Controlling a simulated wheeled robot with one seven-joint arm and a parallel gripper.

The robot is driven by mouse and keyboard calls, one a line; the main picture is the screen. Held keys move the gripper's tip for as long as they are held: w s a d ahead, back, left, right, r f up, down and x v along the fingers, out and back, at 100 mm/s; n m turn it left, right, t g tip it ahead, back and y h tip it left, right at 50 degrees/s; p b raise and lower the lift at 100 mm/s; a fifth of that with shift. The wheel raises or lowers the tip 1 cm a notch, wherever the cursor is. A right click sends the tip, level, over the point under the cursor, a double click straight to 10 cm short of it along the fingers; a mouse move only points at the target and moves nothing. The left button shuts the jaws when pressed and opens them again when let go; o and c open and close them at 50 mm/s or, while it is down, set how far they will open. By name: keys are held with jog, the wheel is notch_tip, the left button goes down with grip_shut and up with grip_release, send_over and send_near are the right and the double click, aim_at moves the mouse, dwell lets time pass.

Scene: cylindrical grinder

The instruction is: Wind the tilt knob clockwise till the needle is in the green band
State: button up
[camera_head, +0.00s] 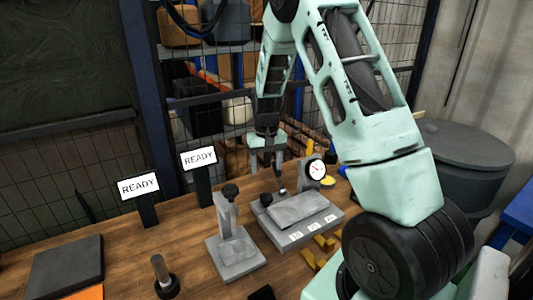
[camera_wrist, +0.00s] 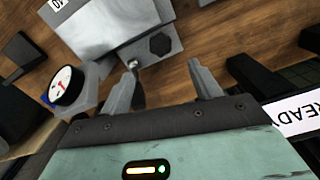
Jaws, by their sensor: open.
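A grey sine-plate-like fixture (camera_head: 318,232) with a tilting top plate stands on the wooden bench; it also shows in the wrist view (camera_wrist: 150,20). A dark hexagonal knob (camera_head: 266,199) sits at its left back corner, and in the wrist view the knob (camera_wrist: 160,43) lies ahead of the fingers. A small ball-ended lever (camera_wrist: 133,62) is beside the left finger. A round white dial (camera_head: 317,170) with a reddish needle (camera_wrist: 62,84) stands behind the fixture; its green band is too small to tell. My gripper (camera_wrist: 162,66) is open and empty, apart from the knob.
A grey stand with a black knob (camera_head: 234,248) is left of the fixture. Two READY signs (camera_head: 199,158) stand behind it. Brass-coloured blocks (camera_head: 318,250) lie in front at right. A dark pad (camera_head: 68,266) and a post (camera_head: 162,275) are at left.

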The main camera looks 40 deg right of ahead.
jog(key=shift+r, duration=2.7)
